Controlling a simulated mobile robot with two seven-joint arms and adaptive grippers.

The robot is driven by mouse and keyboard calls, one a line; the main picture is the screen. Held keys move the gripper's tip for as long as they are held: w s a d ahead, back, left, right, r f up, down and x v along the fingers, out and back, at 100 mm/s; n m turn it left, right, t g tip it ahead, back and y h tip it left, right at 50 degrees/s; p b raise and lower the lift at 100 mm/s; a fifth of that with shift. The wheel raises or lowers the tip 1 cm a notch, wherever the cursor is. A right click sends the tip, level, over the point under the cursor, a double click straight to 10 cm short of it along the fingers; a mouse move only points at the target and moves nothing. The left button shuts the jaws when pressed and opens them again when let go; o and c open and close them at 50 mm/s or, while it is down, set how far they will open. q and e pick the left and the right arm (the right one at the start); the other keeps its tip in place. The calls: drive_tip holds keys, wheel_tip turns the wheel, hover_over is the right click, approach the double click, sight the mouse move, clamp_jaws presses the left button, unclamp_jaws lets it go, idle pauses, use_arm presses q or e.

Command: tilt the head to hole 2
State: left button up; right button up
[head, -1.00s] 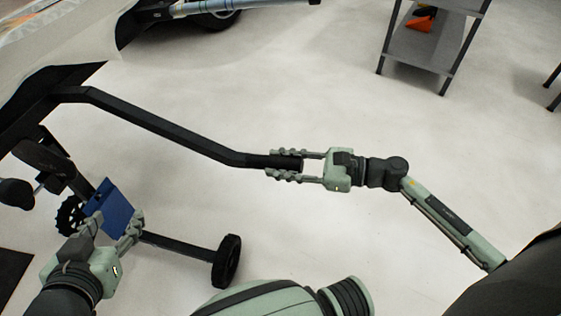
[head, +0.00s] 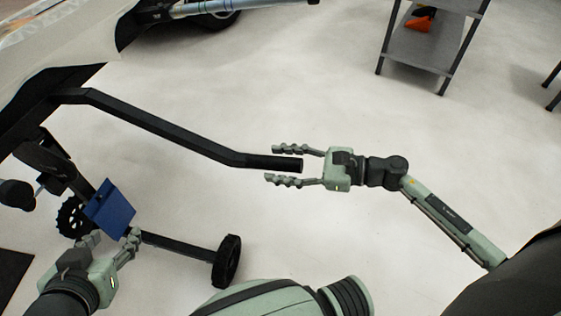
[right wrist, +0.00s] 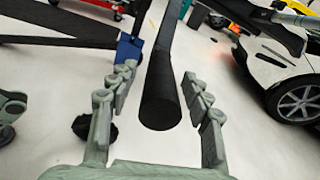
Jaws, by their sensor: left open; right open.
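A long black bent handle bar (head: 165,130) runs from the stand at the left to a free round end near the middle of the head view. My right gripper (head: 268,165) is open, with its fingers apart on either side of the bar's end. In the right wrist view the bar's end (right wrist: 160,105) lies between the two open fingers, with gaps to both. My left gripper (head: 110,238) is open just below a blue plate (head: 110,208) on the stand; whether it touches the plate is unclear. No numbered hole can be made out.
The stand has black wheels (head: 227,261) and a low crossbar (head: 180,247). A grey shelf (head: 420,45) stands at the back right. A white car (right wrist: 280,75) shows at the right of the wrist view. The floor between bar and shelf is clear.

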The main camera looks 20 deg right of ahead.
drive_tip(key=v, duration=1.2)
